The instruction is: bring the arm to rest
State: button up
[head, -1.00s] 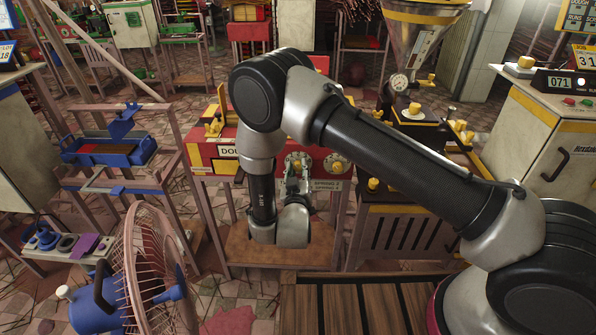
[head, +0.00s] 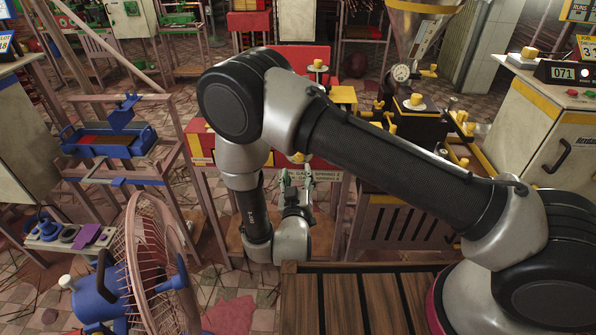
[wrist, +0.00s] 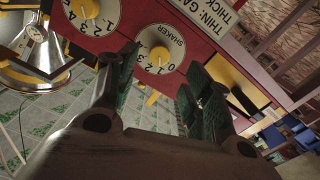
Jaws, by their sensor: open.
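My arm is bent over the middle of the head view, with its elbow raised at the upper left and its forearm pointing down. My gripper (head: 296,180) points up and away in front of a red machine (head: 203,140). In the wrist view my gripper (wrist: 160,75) shows two dark green ribbed fingers, apart with nothing between them. Beyond the fingers is the machine's red front with a round dial marked SHAKER (wrist: 172,50) and another numbered dial (wrist: 92,14). I cannot tell how close the fingertips are to the dials.
A fan (head: 150,270) stands at the lower left. A blue tray (head: 110,147) sits on a rack at the left. A slatted wooden surface (head: 360,300) lies in front of me. A cabinet (head: 530,130) stands at the right, with a 071 display (head: 564,73) on it.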

dwell(0.4)
jog(key=s+f+g+y, duration=0.1)
jog(key=s+f+g, duration=0.1)
jog(key=f+g, duration=0.3)
jog(key=s+f+g, duration=0.2)
jog(key=f, duration=0.6)
jog(key=s+a+n+g+y, duration=0.1)
jog(key=s+a+n+g, duration=0.15)
jog(key=s+g, duration=0.25)
jog(key=s+d+r+g, duration=0.35)
jog(key=d+r, duration=0.35)
jog(key=r, duration=0.5)
jog(key=s+d+r+g, duration=0.2)
jog(key=d+r+g, duration=0.2)
jog(key=d+r, duration=0.55)
jog(key=s+d+r+m+t, duration=0.2)
jog(key=s+d+r+t, duration=0.1)
jog(key=d+r, duration=0.8)
jog(key=s+d+r+m+t+h, duration=0.1)
jog(key=s+d+r+m+t, duration=0.2)
jog(key=d+r, duration=0.9)
notch_tip(320, 180, up, 2)
jog(key=s, duration=0.2)
jog(key=shift+s+r+m, duration=0.2)
jog(key=shift+s+m, duration=0.15)
